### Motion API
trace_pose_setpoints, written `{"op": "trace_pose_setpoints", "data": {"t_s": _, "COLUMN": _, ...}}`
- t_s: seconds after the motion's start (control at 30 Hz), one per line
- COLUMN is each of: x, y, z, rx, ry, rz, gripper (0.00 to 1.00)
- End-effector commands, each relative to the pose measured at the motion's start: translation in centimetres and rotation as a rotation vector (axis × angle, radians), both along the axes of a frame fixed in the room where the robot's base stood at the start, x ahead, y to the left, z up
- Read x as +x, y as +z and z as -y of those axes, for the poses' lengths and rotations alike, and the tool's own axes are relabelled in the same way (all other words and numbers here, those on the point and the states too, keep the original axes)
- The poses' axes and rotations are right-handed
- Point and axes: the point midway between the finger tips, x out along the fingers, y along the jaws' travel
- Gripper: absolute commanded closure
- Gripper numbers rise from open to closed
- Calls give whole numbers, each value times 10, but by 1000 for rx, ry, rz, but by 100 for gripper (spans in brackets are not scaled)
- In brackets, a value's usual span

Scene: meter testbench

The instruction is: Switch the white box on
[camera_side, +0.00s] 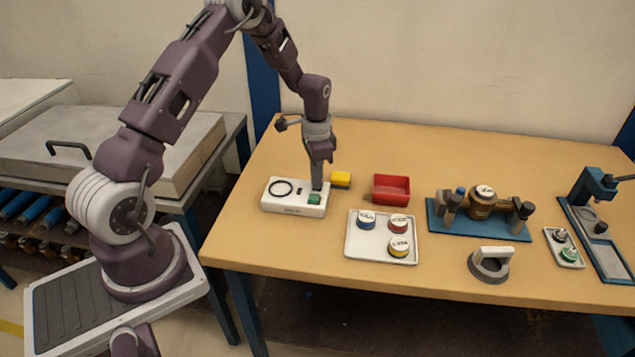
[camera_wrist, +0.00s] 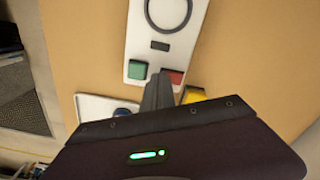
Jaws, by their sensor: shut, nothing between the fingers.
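The white box (camera_side: 283,206) lies on the table near its left end, below my arm. It has a black ring on top, a small dark window, a green button (camera_side: 314,198) and a red button. In the wrist view the white box (camera_wrist: 148,24) shows its green button (camera_wrist: 137,70) at the left and its red button (camera_wrist: 174,76) at the right. My gripper (camera_side: 317,187) is shut and points down at the button end of the box. In the wrist view its fingertips (camera_wrist: 159,78) overlap the red button's left edge. I cannot tell whether they touch the box.
A yellow block (camera_side: 341,179) is close behind the box. A red bin (camera_side: 391,189) and a white tray (camera_side: 352,246) with several round pieces are to its right. The table's back is clear.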

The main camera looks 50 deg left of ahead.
Motion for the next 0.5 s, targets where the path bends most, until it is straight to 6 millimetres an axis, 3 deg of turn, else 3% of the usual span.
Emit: {"op": "trace_pose_setpoints", "data": {"t_s": 0.5, "x": 0, "y": -4, "z": 0, "rx": 0, "ry": 0, "rz": 0, "gripper": 100}}
